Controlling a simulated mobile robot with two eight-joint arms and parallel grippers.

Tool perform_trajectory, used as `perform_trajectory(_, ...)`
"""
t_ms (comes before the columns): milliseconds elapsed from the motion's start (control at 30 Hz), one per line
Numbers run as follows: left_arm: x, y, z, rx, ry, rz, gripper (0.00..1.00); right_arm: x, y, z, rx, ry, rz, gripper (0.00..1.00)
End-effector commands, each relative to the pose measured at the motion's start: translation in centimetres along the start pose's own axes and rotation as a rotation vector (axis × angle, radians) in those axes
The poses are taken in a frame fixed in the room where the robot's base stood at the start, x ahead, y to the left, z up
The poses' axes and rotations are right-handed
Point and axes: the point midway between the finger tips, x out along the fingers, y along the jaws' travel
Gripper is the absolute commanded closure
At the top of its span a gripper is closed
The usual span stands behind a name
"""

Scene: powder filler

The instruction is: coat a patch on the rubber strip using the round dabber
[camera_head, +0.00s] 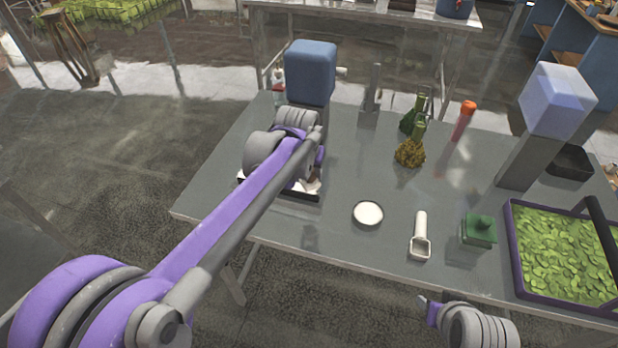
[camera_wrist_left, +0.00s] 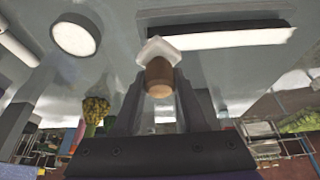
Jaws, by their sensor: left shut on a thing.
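My left gripper (camera_wrist_left: 160,95) is shut on the dabber (camera_wrist_left: 159,78), which has a brown handle and a pale pad. In the head view my arm and wrist hide the dabber. A long white strip in a dark frame, apparently the rubber strip (camera_wrist_left: 220,39), lies below and beside the pad; its corner shows under my wrist (camera_head: 312,188). I cannot tell whether the pad touches it. A round dish of white powder (camera_head: 368,213) sits right of the strip; it also shows in the left wrist view (camera_wrist_left: 75,37). My right gripper (camera_head: 428,308) is at the front edge, its fingers unclear.
On the grey table (camera_head: 350,165) stand a blue block on a post (camera_head: 310,72), a pale block on a post (camera_head: 557,98), green flasks (camera_head: 414,118) and an orange-capped tube (camera_head: 463,121). A white scoop (camera_head: 420,238), green block (camera_head: 478,230) and leaf tray (camera_head: 513,250) are right.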

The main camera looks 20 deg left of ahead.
Motion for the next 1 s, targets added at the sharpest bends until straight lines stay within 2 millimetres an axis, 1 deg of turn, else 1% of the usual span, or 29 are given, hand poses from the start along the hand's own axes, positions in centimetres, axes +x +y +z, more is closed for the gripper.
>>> perform_trajectory(33,-0.6,0.0,-0.6,0.0,0.003,0.0,1.0,-0.3,0.0,-0.6,0.0,0.007,0.0,0.5)
perform_trajectory(133,-1.3,0.0,-1.2,0.0,0.003,0.0,1.0,-0.6,0.0,-1.2,0.0,0.015,0.0,0.5)
perform_trajectory(433,-3.0,-0.1,-2.1,0.0,-0.001,0.0,1.0,-0.4,0.0,-0.9,0.0,0.011,0.0,0.5)
perform_trajectory(1000,-3.1,-0.1,-2.2,0.0,-0.001,0.0,1.0,-0.4,0.0,-0.8,0.0,0.01,0.0,0.5)
